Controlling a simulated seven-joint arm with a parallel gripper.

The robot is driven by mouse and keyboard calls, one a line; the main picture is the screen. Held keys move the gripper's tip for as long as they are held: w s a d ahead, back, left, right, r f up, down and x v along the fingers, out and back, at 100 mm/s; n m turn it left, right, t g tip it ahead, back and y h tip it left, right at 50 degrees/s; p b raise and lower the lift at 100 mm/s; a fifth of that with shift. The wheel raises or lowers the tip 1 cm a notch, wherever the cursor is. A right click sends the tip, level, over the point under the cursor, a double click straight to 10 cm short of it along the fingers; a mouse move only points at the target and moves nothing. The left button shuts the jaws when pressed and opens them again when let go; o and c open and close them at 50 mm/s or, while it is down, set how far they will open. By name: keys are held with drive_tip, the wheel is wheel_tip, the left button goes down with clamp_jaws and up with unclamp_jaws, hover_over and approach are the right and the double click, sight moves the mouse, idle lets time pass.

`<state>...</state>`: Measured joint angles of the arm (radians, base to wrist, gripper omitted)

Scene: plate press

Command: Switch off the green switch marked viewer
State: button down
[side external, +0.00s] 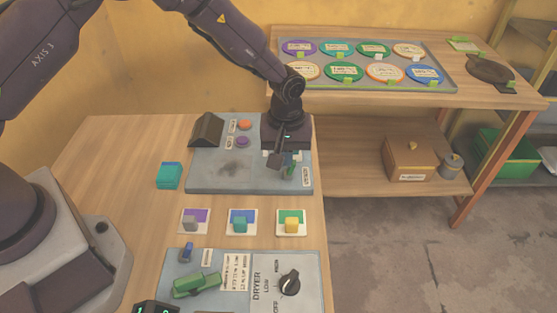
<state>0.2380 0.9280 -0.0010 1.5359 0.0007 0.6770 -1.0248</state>
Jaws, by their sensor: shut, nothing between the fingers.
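My gripper (281,160) is shut and empty, low over the right part of a grey panel (225,184) at the back of the table. A small green part (290,171) shows right beside the fingertips. It may be the green switch, but the gripper covers much of it. I cannot tell whether the fingers touch it or which way it is set. A small white label (306,177) stands to its right, too small to read.
The panel also bears an orange button (245,125), a purple button (243,142) and a dark wedge-shaped box (207,130). In front lie several coloured cards with blocks, and a dryer panel (318,262) with a black dial (289,282) and a green lever (197,285). A teal block (169,176) sits left.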

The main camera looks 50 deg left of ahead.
wheel_tip(320, 180, up, 7)
drive_tip(key=shift+s+a, duration=0.4)
drive_tip(key=shift+s, duration=0.05)
idle(0.6)
drive_tip(key=s+a+r+m+t, duration=0.2)
drive_tip(key=s+a+r+m, duration=0.2)
drive_tip(key=s+r, duration=0.7)
drive_tip(key=s+a+r+m+t, duration=0.3)
drive_tip(key=s+a+r+m, duration=0.2)
drive_tip(key=s+r, duration=0.6)
drive_tip(key=s+a, duration=0.1)
drive_tip(key=s, duration=0.1)
drive_tip(key=shift+s+t, duration=0.3)
drive_tip(key=shift+s, duration=0.1)
